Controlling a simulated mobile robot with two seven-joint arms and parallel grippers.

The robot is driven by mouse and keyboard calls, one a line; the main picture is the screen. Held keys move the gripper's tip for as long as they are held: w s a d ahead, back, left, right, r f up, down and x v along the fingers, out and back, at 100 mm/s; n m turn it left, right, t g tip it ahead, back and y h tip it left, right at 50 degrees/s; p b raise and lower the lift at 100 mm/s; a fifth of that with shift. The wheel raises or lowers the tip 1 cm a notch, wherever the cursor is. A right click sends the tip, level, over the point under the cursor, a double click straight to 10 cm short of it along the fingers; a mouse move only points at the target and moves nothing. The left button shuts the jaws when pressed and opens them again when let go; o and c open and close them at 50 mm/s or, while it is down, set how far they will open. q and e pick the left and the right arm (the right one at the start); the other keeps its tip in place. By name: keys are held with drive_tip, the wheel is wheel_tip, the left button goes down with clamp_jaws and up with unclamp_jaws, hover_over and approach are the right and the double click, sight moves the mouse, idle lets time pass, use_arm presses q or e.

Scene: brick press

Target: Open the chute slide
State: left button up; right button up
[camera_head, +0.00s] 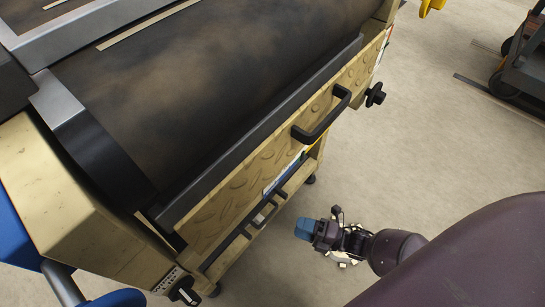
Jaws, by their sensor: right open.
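The brick press (85,225), a worn yellow machine with a broad dark sloping surface (195,80), fills the left and middle. Along its right edge runs a yellow tread-patterned panel (240,185) with a black bar handle (325,118); I cannot tell for sure whether this is the chute slide. A second, thinner dark handle (264,216) shows lower down. My right gripper (304,229) has blue fingertips and is open, over the floor to the right of the press, apart from both handles. My left gripper is not in view.
A black knob (375,95) sticks out at the panel's far end, and another (184,291) at the near lower corner. A dark wheeled cart (525,60) stands at the upper right. The concrete floor (440,120) between is mostly clear.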

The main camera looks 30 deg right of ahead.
sight(270, 217)
drive_tip(key=shift+n, duration=0.5)
drive_tip(key=x, duration=0.3)
drive_tip(key=b+x, duration=0.1)
drive_tip(key=x, duration=0.6)
drive_tip(key=shift+w+a+f, duration=0.1)
drive_tip(key=shift+w+f, duration=0.2)
drive_tip(key=shift+f, duration=0.1)
clamp_jaws()
